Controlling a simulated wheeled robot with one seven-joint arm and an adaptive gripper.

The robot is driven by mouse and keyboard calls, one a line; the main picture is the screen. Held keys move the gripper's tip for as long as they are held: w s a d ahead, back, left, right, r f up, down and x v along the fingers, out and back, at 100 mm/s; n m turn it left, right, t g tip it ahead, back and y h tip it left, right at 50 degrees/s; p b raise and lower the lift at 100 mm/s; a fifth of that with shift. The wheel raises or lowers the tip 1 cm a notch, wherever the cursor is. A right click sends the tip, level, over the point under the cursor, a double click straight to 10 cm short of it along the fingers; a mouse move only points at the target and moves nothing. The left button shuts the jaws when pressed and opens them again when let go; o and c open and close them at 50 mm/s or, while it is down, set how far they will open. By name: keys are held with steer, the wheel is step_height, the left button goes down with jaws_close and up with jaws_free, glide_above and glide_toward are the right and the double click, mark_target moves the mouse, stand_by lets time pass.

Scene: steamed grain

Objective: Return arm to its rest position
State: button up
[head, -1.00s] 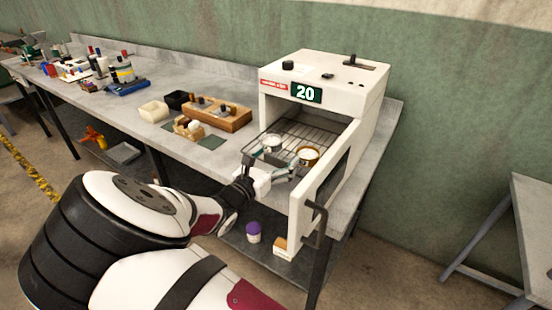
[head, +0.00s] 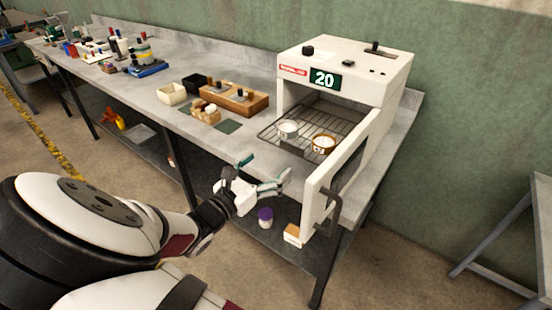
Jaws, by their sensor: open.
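My gripper (head: 264,176) is open and empty, held in front of the bench's front edge, to the left of the oven door. My arm reaches to it from the lower left. The white oven (head: 345,70) stands on the bench with its display reading 20. Its door (head: 345,175) is open toward me. A wire rack (head: 305,117) sticks out of the oven. A pale metal cup (head: 288,130) and a brown cup with white contents (head: 323,144) stand on the rack, apart from my gripper.
A wooden block with several weights (head: 235,97), a small wooden holder (head: 206,111) and a cream tray (head: 172,94) are on the bench (head: 150,92). A purple-lidded jar (head: 265,217) and a small box (head: 292,235) sit on the lower shelf. Another table (head: 510,230) stands at right.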

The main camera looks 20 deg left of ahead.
steer(key=shift+s+a, duration=0.15)
steer(key=shift+s, duration=0.2)
